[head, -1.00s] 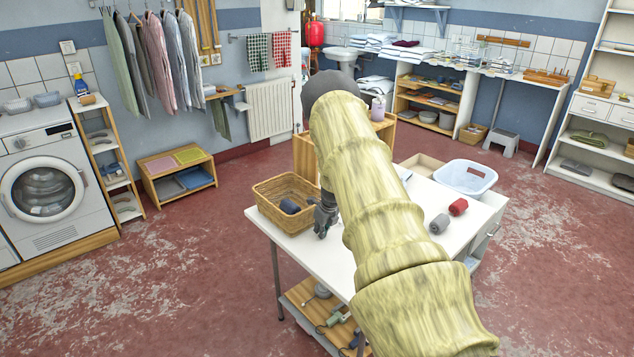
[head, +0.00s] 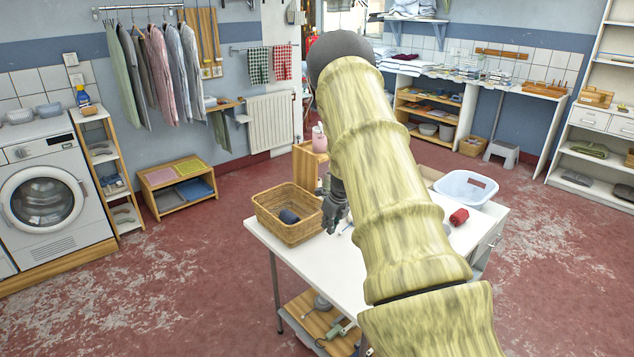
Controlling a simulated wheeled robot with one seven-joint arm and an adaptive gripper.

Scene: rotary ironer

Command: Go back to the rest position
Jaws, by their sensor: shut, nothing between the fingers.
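My gripper (head: 331,222) is shut and empty. It hangs above the white table (head: 325,268), just right of the wicker basket (head: 287,232). My arm, in a pale yellow-green sleeve, reaches across the table from the lower right and hides much of its middle. A dark blue rolled cloth (head: 289,216) lies in the basket. A red rolled cloth (head: 459,217) lies on the table right of my arm. A grey roll (head: 446,229) beside it is mostly hidden by my arm.
A wooden cabinet (head: 307,166) stands behind the wicker basket. Tools lie on the shelf (head: 318,322) under the table. Red floor is open to the left, towards the washing machine (head: 45,205).

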